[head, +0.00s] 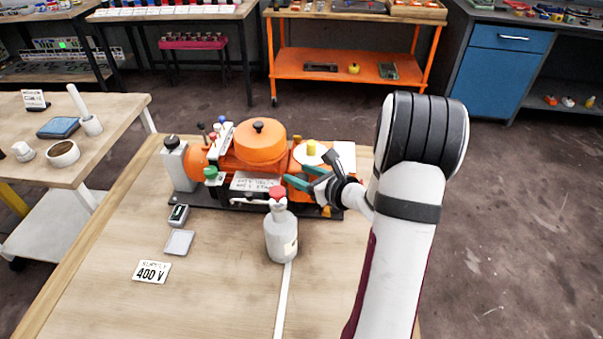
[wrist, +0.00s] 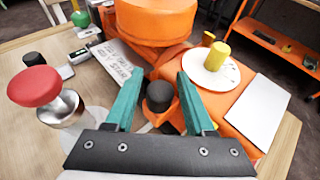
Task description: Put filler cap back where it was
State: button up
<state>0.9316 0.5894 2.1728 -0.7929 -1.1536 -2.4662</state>
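My gripper (head: 293,175) is open, its two teal fingers low over the right half of an orange machine (head: 222,155). In the wrist view my gripper (wrist: 158,77) has a small round black cap (wrist: 160,97) between its fingers, with a gap on both sides. I cannot tell for sure that this is the filler cap, or whether it is seated or loose. A yellow knob (wrist: 217,55) stands upright on a white disc (wrist: 211,72), right of the fingers. The large orange round lid (head: 260,142) carries another black knob (head: 258,126).
A grey bottle (head: 281,240) with a red top (head: 277,192) stands in front of the machine, close left of my gripper. A white plate (wrist: 255,110) lies to the right. A 400 V card (head: 151,272) and small grey items lie front left. The front bench is otherwise mostly clear.

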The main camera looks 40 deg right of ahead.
jog(key=shift+d+r, duration=0.1)
jog(key=shift+r, duration=0.05)
jog(key=r+v, duration=0.1)
jog(key=v, duration=1.1)
jog(key=s+a+n+g, duration=0.4)
jog(key=s+a+n, duration=0.1)
jog(key=a+n, duration=0.5)
jog(key=s+a+n+g+y, duration=0.1)
jog(key=s+a+n+g, duration=0.4)
jog(key=a+n, duration=0.4)
jog(key=s+a+n+g, duration=0.4)
jog(key=s+a+n, duration=0.2)
jog(key=a+n, duration=0.4)
jog(key=shift+a+n+g+y, duration=0.3)
jog(key=shift+n+g+y, duration=0.1)
jog(key=shift+n, duration=0.3)
jog(key=shift+s+r, duration=0.1)
